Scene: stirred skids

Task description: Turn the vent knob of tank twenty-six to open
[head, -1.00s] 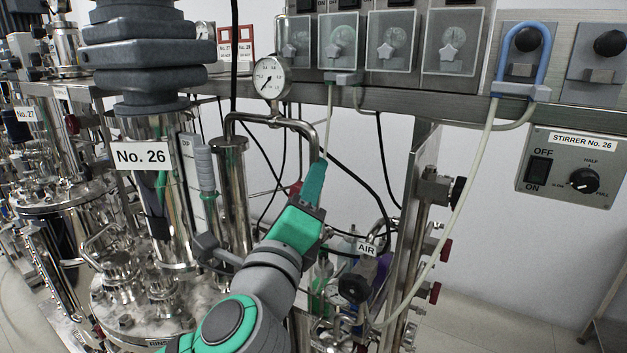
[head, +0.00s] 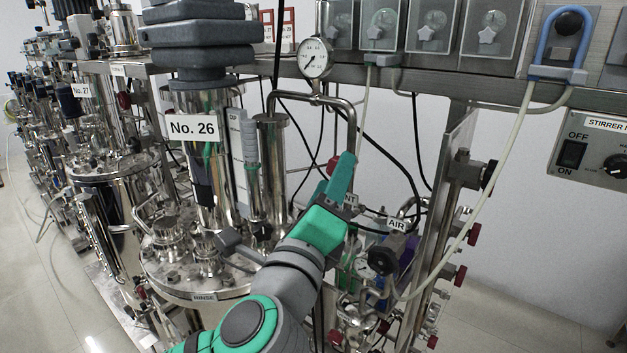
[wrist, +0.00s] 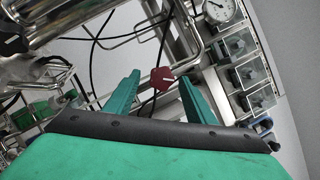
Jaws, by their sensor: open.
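The tank labelled No. 26 (head: 192,128) stands left of centre in the head view. A red knob (wrist: 162,78) with a pale mark on it shows in the wrist view. It appears between and beyond the fingertips of my gripper (wrist: 158,84); I see no contact. In the head view my gripper (head: 344,165) is raised right of the tank, its fingers in line with the pipework. A bit of red shows just left of the fingertips there. A label ending in "NT" (head: 351,199) is partly hidden behind my gripper. My gripper is open and empty.
A pressure gauge (head: 314,58) and a bent pipe stand above my gripper. An AIR label (head: 397,224) and a black knob (head: 382,261) sit to its right. Black cables hang behind. The stirrer box (head: 590,155) is at the far right.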

